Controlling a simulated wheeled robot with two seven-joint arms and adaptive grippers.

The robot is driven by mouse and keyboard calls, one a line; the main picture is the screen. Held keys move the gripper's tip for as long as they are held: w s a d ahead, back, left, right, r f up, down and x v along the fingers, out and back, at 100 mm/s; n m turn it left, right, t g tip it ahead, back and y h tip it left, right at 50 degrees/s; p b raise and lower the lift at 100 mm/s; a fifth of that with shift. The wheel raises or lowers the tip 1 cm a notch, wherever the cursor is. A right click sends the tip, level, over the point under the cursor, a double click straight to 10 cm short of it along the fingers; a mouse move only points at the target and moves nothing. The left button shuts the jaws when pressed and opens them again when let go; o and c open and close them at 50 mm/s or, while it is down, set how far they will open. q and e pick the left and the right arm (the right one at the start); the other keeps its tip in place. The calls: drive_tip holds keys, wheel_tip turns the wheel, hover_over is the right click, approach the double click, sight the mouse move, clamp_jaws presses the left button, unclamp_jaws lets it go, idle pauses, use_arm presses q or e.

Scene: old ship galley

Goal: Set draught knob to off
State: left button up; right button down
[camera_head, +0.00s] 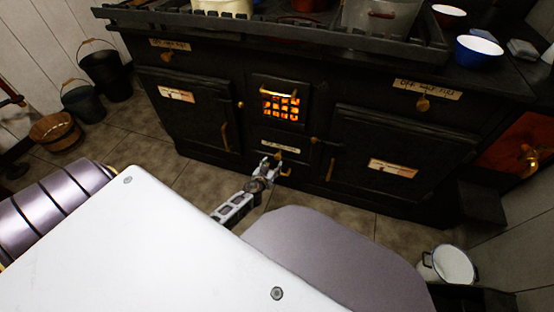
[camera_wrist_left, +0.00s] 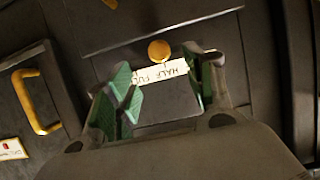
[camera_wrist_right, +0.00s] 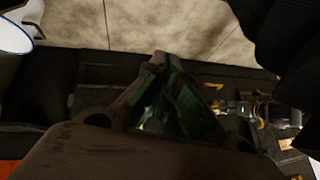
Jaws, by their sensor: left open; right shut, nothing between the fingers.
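My left gripper (camera_head: 268,168) is open in front of the small panel below the fire grate. In the left wrist view its green-padded fingers (camera_wrist_left: 158,66) are spread. A round brass knob (camera_wrist_left: 159,50) shows between and just past the fingertips, and they are not closed on it. A pale label reading HALF and FULL (camera_wrist_left: 165,72), partly hidden by the fingers, lies beside the knob. The head view shows this label (camera_head: 281,146) with the knob (camera_head: 278,155) near my gripper. My right gripper (camera_wrist_right: 162,62) is shut and empty in the right wrist view.
The black stove has two more labelled knobs, upper left (camera_head: 167,53) and upper right (camera_head: 423,104). Brass door handles (camera_head: 224,137) stick out. The fire grate (camera_head: 280,105) glows. A white bucket (camera_head: 447,266) stands at right on the floor. Tiled floor lies before the stove.

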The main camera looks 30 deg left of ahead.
sight(277, 157)
use_arm(q)
drive_tip(key=shift+b+x, duration=0.35)
drive_tip(key=shift+x, duration=1.1)
drive_tip(key=shift+b+x, duration=0.35)
drive_tip(key=shift+x, duration=0.65)
drive_tip(key=shift+b+x, duration=0.35)
drive_tip(key=shift+x, duration=1.35)
use_arm(e)
drive_tip(key=shift+t+y, duration=0.3)
drive_tip(key=shift+t, duration=0.1)
drive_tip(key=shift+a+f, duration=0.2)
drive_tip(key=shift+f, duration=0.95)
drive_tip(key=shift+a+f, duration=0.15)
drive_tip(key=shift+f, duration=0.95)
use_arm(q)
drive_tip(key=shift+r, duration=0.1)
use_arm(e)
drive_tip(key=shift+w+r, duration=0.1)
use_arm(q)
drive_tip(key=c, duration=0.5)
clamp_jaws()
use_arm(e)
drive_tip(key=shift+w+a, duration=0.1)
